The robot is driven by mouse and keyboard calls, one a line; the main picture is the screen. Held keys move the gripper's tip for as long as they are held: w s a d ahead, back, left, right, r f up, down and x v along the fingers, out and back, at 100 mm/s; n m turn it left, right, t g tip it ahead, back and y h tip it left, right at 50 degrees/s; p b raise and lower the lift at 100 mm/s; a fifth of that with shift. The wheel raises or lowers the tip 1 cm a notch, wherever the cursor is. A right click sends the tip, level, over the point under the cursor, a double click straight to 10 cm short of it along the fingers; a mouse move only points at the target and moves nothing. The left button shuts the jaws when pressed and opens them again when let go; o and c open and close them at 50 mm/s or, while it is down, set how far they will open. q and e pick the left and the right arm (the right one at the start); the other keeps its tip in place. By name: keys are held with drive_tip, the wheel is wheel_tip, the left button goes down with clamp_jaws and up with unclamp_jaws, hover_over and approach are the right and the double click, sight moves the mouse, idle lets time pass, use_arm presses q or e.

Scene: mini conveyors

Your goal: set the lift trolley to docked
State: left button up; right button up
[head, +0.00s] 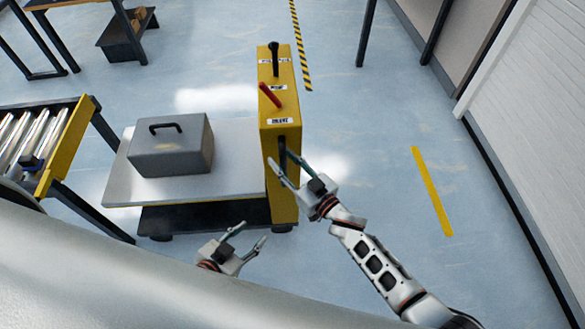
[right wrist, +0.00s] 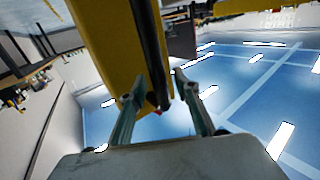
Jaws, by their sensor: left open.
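The lift trolley has a yellow column (head: 282,107) and a pale flat platform (head: 120,190). A black-knobbed lever (head: 275,58) stands near the top of the column, with a red lever (head: 270,95) below it. A dark bar (head: 282,150) is at the column's lower part; what seems the same bar (right wrist: 150,40) shows in the right wrist view. My right gripper (head: 281,160) is at this bar, its fingers apart on either side of it in the right wrist view (right wrist: 158,82); contact is unclear. My left gripper (head: 255,231) is open and empty, in front of the trolley.
A grey toolbox (head: 170,150) with a black handle sits on the platform. A roller conveyor (head: 62,145) with a yellow side stands at left. A shuttered wall (head: 535,120) is at right. The floor right of the column is clear, with a yellow stripe (head: 432,190).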

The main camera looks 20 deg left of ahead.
drive_tip(key=v, duration=1.1)
drive_tip(key=shift+s+d, duration=0.25)
drive_tip(key=shift+d, duration=0.05)
drive_tip(key=shift+f, duration=0.1)
